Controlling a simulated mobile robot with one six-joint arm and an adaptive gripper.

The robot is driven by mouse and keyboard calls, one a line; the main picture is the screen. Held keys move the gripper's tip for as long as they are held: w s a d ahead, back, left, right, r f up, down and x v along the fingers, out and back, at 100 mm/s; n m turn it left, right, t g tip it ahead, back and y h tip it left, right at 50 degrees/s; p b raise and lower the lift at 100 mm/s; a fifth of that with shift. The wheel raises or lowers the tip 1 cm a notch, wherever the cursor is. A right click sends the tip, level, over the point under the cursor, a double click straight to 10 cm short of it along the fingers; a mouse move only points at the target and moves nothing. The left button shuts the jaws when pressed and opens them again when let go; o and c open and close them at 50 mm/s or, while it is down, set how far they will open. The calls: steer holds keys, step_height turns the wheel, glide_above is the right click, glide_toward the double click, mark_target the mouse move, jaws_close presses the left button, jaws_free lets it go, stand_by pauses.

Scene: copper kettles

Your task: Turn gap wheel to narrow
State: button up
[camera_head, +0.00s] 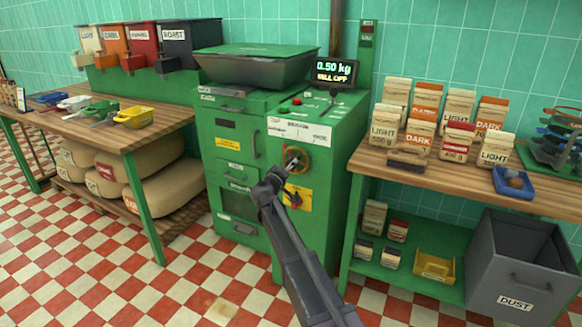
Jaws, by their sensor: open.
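The gap wheel looks to be the round orange-rimmed dial (294,160) on the front of the green mill (340,172), below a white label plate. A dark handle or pointer crosses its face; its exact setting is too small to read. My gripper (274,176) is just below and left of the dial, apart from it as far as I can tell. It is open and empty; its fingers are small and dark here. A second, smaller red and black knob (293,200) on a yellow plate sits below the dial, partly beside my arm.
The mill's display (335,71) reads 0.50 kg and MILL OFF. A small lever (334,93) stands on the mill top near a red button (297,101). A wooden table (120,135) is at left.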

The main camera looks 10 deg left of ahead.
steer(key=shift+v, duration=2.95)
steer(key=s+d+f+m+g+h, duration=0.1)
steer(key=s+d+f+m+g, duration=0.35)
steer(key=d, duration=0.85)
steer(key=s+d+f+m+g+h, duration=0.1)
steer(key=s+d+f+g, duration=0.5)
steer(key=d, duration=0.7)
steer(key=s+d+f+g+y, duration=0.2)
steer(key=s+d, duration=0.1)
steer(key=s, duration=0.4)
steer(key=s+d+f+m+g+y, duration=0.1)
steer(key=s+d+f+g+y, duration=0.15)
steer(key=s, duration=0.55)
steer(key=s+d+f+g+y, duration=0.2)
steer(key=s+f+y, duration=0.1)
steer(key=s, duration=0.4)
step_height(320, 180, up, 30)
steer(key=p, duration=3)
